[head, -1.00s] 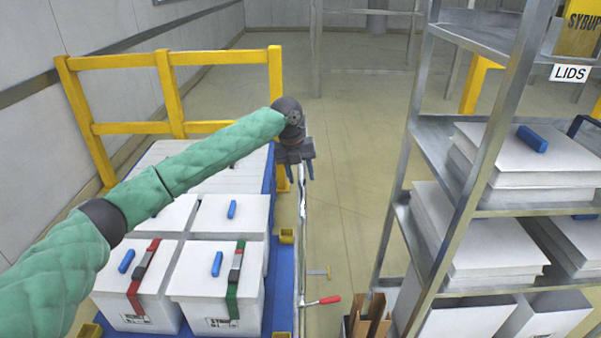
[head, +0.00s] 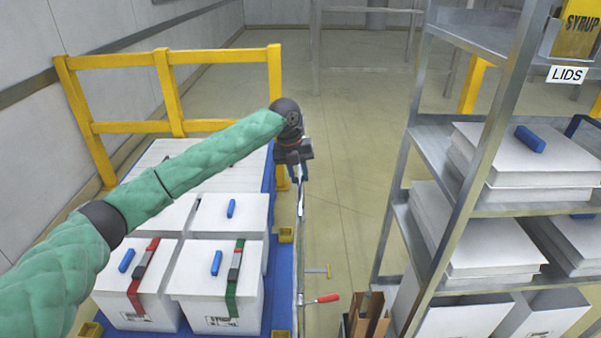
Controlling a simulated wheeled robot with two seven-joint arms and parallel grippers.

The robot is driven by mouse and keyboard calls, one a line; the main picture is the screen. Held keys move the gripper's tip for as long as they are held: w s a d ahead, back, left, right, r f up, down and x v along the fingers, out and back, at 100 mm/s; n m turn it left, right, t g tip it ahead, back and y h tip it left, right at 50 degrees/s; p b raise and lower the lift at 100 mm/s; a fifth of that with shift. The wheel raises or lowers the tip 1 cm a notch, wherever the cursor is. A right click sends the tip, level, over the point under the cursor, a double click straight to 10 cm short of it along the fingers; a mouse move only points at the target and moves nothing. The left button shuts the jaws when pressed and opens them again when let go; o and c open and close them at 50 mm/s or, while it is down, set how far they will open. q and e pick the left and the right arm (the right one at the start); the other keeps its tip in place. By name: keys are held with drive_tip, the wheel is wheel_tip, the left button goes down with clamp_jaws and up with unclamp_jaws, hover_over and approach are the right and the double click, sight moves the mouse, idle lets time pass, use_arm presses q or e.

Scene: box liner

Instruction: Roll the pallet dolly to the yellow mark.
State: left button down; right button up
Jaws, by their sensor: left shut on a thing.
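The blue pallet dolly (head: 281,268) stands at lower left, loaded with white lidded boxes (head: 215,284) that have blue handles. A thin metal bar (head: 301,200) runs along the right side of the dolly. My left gripper (head: 301,174) is above the dolly's far right side, shut on the top of this bar; its fingers partly hide the contact. My left arm in its green sleeve crosses over the boxes and hides some of them. I cannot make out a yellow mark on the floor. My right gripper is not in view.
A yellow rail (head: 175,90) stands behind the dolly, near the left wall. A metal shelf rack (head: 427,150) with white lids stands at right. A red-handled tool (head: 322,300) juts out beside the dolly. The floor (head: 350,180) between dolly and rack is clear farther back.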

use_arm(q)
drive_tip(key=shift+a, duration=0.2)
drive_tip(key=c, duration=1.5)
unclamp_jaws()
drive_tip(key=shift+a, duration=0.1)
drive_tip(key=shift+o, duration=1.3)
drive_tip(key=shift+r, duration=0.15)
drive_tip(key=shift+a+r, duration=0.1)
drive_tip(key=shift+r, duration=0.2)
drive_tip(key=shift+a+r+b, duration=0.15)
drive_tip(key=shift+r+b, duration=0.15)
drive_tip(key=shift+r, duration=0.35)
drive_tip(key=shift+a+r+b, duration=0.15)
drive_tip(key=shift+r+b, duration=0.1)
drive_tip(key=shift+r, duration=0.35)
drive_tip(key=r, duration=0.2)
drive_tip(key=a+r, duration=0.1)
drive_tip(key=r, duration=0.1)
drive_tip(key=shift+r+b, duration=0.1)
drive_tip(key=shift+b, duration=0.25)
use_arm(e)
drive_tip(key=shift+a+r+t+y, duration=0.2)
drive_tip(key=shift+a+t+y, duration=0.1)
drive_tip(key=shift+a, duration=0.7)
use_arm(q)
drive_tip(key=shift+d, duration=0.1)
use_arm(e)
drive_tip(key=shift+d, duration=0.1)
